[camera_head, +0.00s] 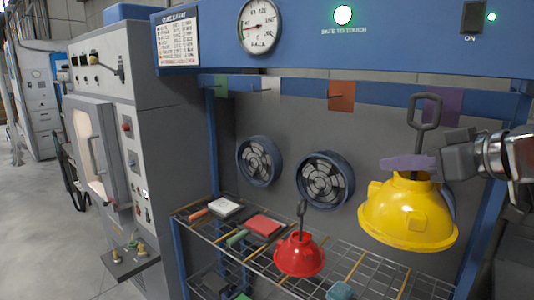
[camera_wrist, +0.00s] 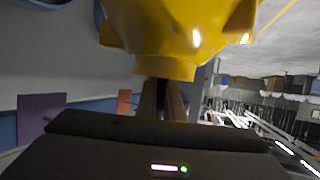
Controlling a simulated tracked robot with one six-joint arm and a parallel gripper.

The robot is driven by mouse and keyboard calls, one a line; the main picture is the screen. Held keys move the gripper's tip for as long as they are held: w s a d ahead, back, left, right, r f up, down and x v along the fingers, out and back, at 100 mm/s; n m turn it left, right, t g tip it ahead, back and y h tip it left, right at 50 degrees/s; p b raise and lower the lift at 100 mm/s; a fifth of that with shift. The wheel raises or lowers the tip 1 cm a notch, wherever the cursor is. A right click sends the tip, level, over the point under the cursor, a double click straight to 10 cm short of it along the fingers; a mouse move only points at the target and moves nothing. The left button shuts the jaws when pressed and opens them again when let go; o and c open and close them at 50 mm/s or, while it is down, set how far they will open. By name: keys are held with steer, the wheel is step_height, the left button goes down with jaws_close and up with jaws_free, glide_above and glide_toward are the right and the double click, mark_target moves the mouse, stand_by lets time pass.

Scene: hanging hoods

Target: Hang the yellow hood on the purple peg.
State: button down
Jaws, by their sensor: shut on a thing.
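The yellow hood (camera_head: 408,215) hangs in the air at the right of the head view, dome down, with a dark stem and a squared loop (camera_head: 424,98) upright above it. My gripper (camera_head: 440,162) comes in from the right and is shut on the hood's stem just above its neck. In the wrist view the yellow hood (camera_wrist: 165,40) fills the top, beyond the fingers (camera_wrist: 162,100). The purple plate (camera_head: 447,108) of the peg is on the blue rail, partly behind the loop; it also shows in the wrist view (camera_wrist: 40,118). I cannot make out the purple peg itself or whether the loop is around it.
An orange plate (camera_head: 341,97) and a green plate (camera_head: 221,86) are on the same rail. Two fans (camera_head: 325,179) are on the back wall.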

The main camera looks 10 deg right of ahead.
steer(key=shift+d, duration=0.3)
steer(key=shift+d, duration=0.1)
